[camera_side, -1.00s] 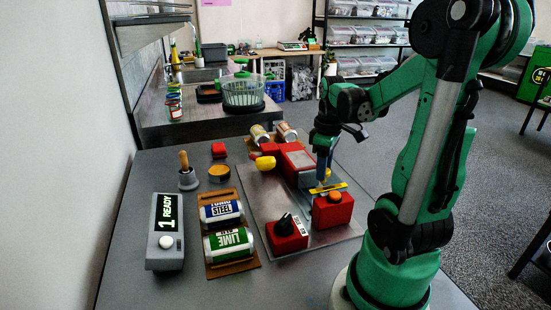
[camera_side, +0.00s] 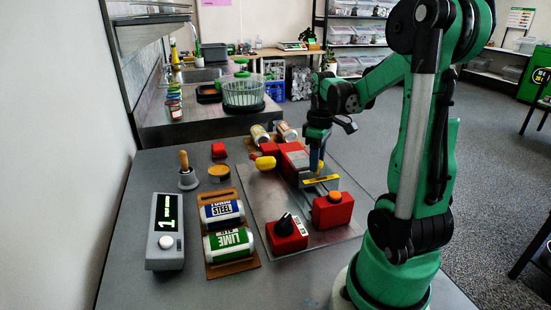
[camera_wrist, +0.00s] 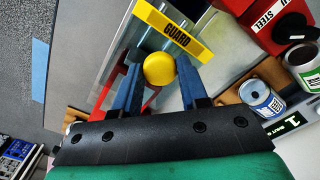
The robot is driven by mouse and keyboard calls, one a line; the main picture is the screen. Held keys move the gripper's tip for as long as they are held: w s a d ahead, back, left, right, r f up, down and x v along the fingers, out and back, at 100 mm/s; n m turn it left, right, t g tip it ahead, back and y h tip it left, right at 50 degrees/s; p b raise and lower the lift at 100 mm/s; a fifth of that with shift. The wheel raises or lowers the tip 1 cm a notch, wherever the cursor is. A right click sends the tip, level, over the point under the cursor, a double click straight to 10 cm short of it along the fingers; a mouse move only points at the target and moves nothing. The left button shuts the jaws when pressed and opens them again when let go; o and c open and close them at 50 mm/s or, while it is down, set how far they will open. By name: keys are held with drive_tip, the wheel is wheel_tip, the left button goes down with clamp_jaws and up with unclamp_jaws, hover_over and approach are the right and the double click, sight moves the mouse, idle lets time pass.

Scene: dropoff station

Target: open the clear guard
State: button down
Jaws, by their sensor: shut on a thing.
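The clear guard carries a yellow strip marked GUARD (camera_side: 321,181), which also shows in the wrist view (camera_wrist: 175,30). Its see-through panel is hard to make out. My gripper (camera_side: 318,168) is down beside the strip, over the metal plate. In the wrist view my two blue fingers (camera_wrist: 160,80) stand on either side of a round yellow knob (camera_wrist: 159,69) and are shut on it. The knob lies just below the strip there.
A red box with an orange button (camera_side: 334,210) stands close in front of the strip. A red box with a black dial (camera_side: 288,234) and cans in a brown rack (camera_side: 222,228) lie left. A red machine body (camera_side: 293,157) stands behind.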

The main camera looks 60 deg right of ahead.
drive_tip(key=w+d, duration=0.5)
drive_tip(key=shift+w+d, duration=0.2)
drive_tip(key=shift+c, duration=2.3)
unclamp_jaws()
wheel_tip(320, 180, up, 6)
drive_tip(key=shift+f, duration=0.2)
